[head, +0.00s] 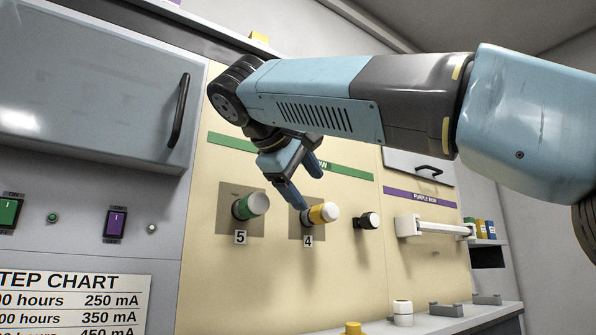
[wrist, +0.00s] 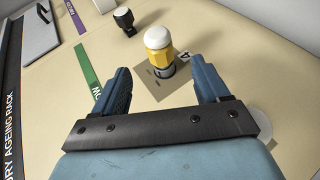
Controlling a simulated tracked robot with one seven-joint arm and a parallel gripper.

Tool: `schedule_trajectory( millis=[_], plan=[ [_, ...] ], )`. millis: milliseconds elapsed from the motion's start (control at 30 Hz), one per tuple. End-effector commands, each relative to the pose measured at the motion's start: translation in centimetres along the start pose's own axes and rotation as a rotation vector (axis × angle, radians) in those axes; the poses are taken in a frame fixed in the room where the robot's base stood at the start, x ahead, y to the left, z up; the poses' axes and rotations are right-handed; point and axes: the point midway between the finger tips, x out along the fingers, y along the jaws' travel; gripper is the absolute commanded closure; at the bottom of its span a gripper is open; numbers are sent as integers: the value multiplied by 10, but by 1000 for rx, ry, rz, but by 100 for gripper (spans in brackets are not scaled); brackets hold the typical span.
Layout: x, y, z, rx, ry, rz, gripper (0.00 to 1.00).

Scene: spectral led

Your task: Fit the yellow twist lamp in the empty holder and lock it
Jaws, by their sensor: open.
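The yellow lamp (head: 323,213) with a white dome sits at the place marked 4 on the cream panel, sticking out of its holder. My gripper (head: 306,187) is open and empty, just above and beside the lamp in the head view. In the wrist view its two fingers lie on either side of the lamp's line, with the lamp beyond the fingertips and not gripped.
A green lamp (head: 250,206) with a white dome is at place 5, left of the yellow one. A black fitting with a white top (head: 368,221) is to the right. A white rail (head: 430,228) projects further right. White (head: 403,308) and yellow (head: 352,328) pieces stand on the counter below.

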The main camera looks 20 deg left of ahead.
Motion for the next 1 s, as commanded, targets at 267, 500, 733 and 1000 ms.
schedule_trajectory(
  millis=[267, 500, 733, 1000],
  plan=[
    [45, 0, 1, 0, -2, 0, 26],
    [78, 0, 1, 1, -1, -1, 26],
    [92, 0, 1, 1, 0, 0, 26],
    [94, 0, 1, 1, 0, 0, 26]
  ],
)
